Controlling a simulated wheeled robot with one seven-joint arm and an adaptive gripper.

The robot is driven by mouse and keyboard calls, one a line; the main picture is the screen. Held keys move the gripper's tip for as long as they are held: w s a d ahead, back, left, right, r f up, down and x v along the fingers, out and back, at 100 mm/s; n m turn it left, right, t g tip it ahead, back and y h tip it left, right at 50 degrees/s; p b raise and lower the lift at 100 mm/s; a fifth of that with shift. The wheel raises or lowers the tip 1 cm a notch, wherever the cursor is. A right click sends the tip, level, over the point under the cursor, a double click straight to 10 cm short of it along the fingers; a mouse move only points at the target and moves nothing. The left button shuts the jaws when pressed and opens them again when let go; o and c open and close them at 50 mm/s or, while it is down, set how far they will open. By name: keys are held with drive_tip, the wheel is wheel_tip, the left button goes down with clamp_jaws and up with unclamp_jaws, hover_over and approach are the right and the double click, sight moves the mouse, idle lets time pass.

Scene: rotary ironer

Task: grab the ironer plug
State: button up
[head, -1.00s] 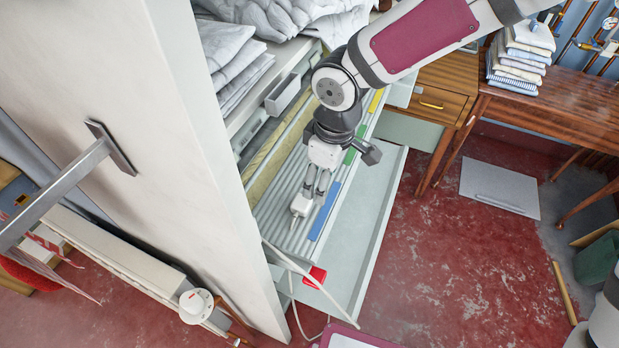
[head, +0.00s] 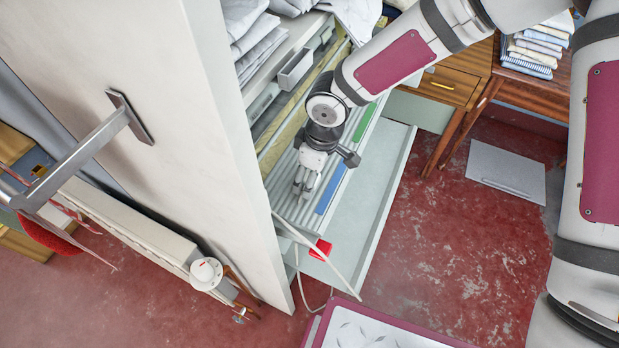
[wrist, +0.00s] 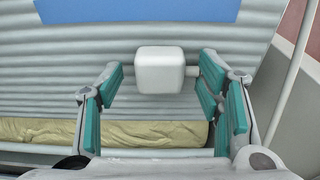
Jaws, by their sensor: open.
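The plug is a white rounded block (wrist: 160,70) with a short stub on its right side. In the wrist view it sits at or just past the mouth of my gripper, in front of a grey ribbed surface (wrist: 60,72). My gripper (head: 305,188) is open, with a teal-padded finger on each side of the plug. A gap shows on the left; the right finger is close to the stub, and I cannot tell if they touch. In the head view the gripper covers most of the plug, above the ironer's ribbed bed (head: 285,205).
A pale cord (head: 335,270) hangs at the ironer's near end beside a red piece (head: 320,250). A tall white panel (head: 215,130) stands close on the left. A pale trough (head: 375,195) lies to the right, with open red floor (head: 470,260) beyond.

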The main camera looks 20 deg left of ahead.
drive_tip(key=shift+c, duration=0.6)
drive_tip(key=c, duration=1.1)
drive_tip(key=shift+r, duration=0.15)
